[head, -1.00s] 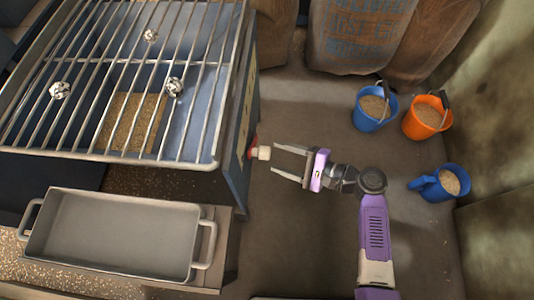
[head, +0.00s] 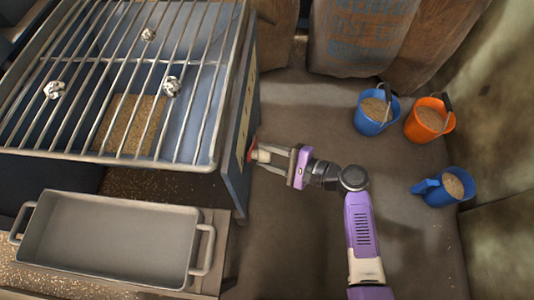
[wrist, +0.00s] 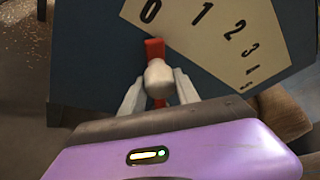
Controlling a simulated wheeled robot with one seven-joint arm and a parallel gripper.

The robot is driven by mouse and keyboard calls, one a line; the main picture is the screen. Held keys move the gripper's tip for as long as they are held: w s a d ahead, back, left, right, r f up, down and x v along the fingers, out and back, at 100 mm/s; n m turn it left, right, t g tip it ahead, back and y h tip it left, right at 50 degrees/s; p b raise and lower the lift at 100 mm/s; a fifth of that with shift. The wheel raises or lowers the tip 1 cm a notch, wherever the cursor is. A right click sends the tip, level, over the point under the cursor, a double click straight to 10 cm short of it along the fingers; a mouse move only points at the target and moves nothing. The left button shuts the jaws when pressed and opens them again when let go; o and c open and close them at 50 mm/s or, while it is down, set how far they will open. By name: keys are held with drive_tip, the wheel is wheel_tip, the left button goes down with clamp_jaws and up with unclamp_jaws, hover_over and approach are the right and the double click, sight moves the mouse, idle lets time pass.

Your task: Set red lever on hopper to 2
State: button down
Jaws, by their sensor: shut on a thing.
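The red lever (wrist: 154,48) with its cream knob (wrist: 159,78) is on the side of the dark blue hopper (wrist: 85,50). Its red tip is below the 0 on the cream number dial (wrist: 205,40), left of the 1. In the head view the knob (head: 263,155) sticks out from the hopper's right side. My gripper (head: 270,158) reaches it from the right and is shut on the knob. In the wrist view the two pale fingers of my gripper (wrist: 160,92) are on either side of the knob.
A metal grate (head: 120,157) covers the hopper, with several crumpled silvery pieces on it. A grey tray (head: 110,240) stands in front. Blue and orange buckets (head: 428,120) of grain stand at the right, below sacks (head: 360,40). The floor between is clear.

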drive_tip(key=shift+w+r+p, duration=0.45)
drive_tip(key=shift+r+p, duration=0.2)
drive_tip(key=shift+p, duration=0.3)
drive_tip(key=w+r+m+g+p, duration=0.2)
drive_tip(key=w+m+g+p, duration=0.1)
drive_tip(key=w, duration=0.4)
drive_tip(key=shift+w+d+r+m+h+p, duration=0.15)
drive_tip(key=shift+w+r+m+h+p, duration=0.15)
drive_tip(key=shift+m+p, duration=0.5)
drive_tip(key=c, duration=0.9)
unclamp_jaws()
drive_tip(key=shift+s, duration=0.1)
